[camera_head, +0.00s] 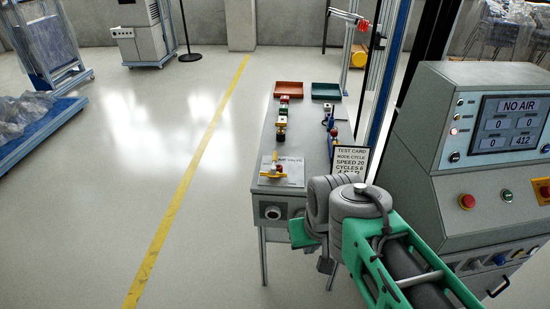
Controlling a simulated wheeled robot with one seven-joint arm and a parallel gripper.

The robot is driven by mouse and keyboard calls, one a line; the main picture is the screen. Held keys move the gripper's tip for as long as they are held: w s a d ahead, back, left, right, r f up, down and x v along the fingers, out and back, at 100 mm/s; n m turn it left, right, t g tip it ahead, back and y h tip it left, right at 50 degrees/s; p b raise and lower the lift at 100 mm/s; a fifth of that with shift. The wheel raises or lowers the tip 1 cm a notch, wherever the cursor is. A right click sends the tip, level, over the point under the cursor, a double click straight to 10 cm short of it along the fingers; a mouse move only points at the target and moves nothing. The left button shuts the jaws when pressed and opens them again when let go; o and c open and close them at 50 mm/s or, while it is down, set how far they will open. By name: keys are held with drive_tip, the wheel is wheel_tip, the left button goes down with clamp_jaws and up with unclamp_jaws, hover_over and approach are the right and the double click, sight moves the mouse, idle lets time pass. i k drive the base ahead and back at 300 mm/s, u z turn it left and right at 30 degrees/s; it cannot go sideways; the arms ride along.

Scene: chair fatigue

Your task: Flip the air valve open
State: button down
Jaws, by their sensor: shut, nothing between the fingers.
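The air valve (272,175) sits near the front end of the grey bench, on a pale plate (290,168) lettered "AIR VALVE". It has a yellow lever and a small body. The lever looks to lie mostly across the bench, but it is too small to tell its exact angle. My arm reaches in from the lower right, with its grey joint and green link beside the bench's front right corner. The valve is apart from the arm and uncovered. I cannot make out my gripper's fingers in this view.
The bench (305,140) holds red and green trays (288,89) (326,91), small fittings and a test card (350,160). The console (480,160) at the right reads "NO AIR". A blue-framed cart (45,125) stands far left. Floor left of the bench is clear.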

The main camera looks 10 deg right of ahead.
sight(275, 154)
drive_tip(key=u, duration=0.45)
drive_tip(key=i, duration=0.45)
drive_tip(key=u, duration=0.95)
drive_tip(key=i, duration=0.7)
drive_tip(key=u, duration=0.2)
